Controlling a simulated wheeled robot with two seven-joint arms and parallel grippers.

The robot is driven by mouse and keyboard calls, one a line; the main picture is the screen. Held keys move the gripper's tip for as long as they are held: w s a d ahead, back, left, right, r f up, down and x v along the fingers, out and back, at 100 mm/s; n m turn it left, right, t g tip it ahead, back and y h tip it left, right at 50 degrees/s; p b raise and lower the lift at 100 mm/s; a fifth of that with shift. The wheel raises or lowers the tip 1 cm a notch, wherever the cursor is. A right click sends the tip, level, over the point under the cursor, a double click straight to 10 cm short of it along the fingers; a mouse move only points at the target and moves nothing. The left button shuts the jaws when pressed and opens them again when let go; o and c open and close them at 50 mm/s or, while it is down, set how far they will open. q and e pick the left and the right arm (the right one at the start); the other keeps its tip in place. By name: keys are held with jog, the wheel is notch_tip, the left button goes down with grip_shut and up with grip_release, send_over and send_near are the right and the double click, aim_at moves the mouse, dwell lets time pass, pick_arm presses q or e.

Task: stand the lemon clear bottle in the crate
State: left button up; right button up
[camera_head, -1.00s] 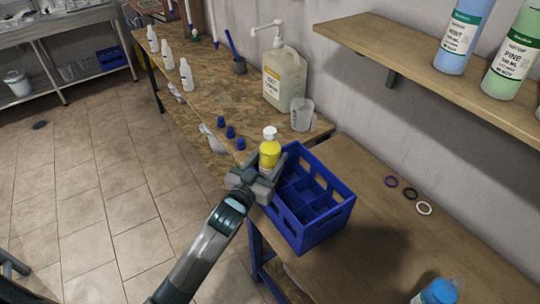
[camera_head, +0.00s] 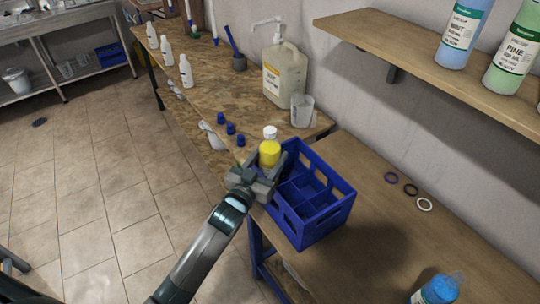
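The lemon clear bottle (camera_head: 269,153), with yellow contents and a white cap, stands roughly upright at the far left corner of the blue crate (camera_head: 318,222). My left gripper (camera_head: 262,174) is at its lower part, with fingers on both sides, and appears shut on it. The gripper hides the bottle's base, so I cannot tell whether it is inside a compartment or just outside the wall. The crate stands on the wooden bench and its visible compartments look empty. My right gripper is not in view.
A jug with a pump (camera_head: 286,76) and a clear beaker (camera_head: 302,111) stand behind the crate. Several blue caps (camera_head: 230,128) lie on the far bench. Rings (camera_head: 411,190) lie right of the crate. A blue bottle (camera_head: 438,290) is at the lower right. A shelf (camera_head: 430,75) overhangs the right.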

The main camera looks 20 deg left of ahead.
aim_at(267, 137)
pick_arm(q)
jog(key=shift+r, duration=0.15)
jog(key=o, duration=1.6)
jog(key=shift+c, duration=0.2)
jog(key=shift+o, duration=1.3)
jog(key=shift+r+p, duration=4.4)
jog(key=shift+s, duration=0.1)
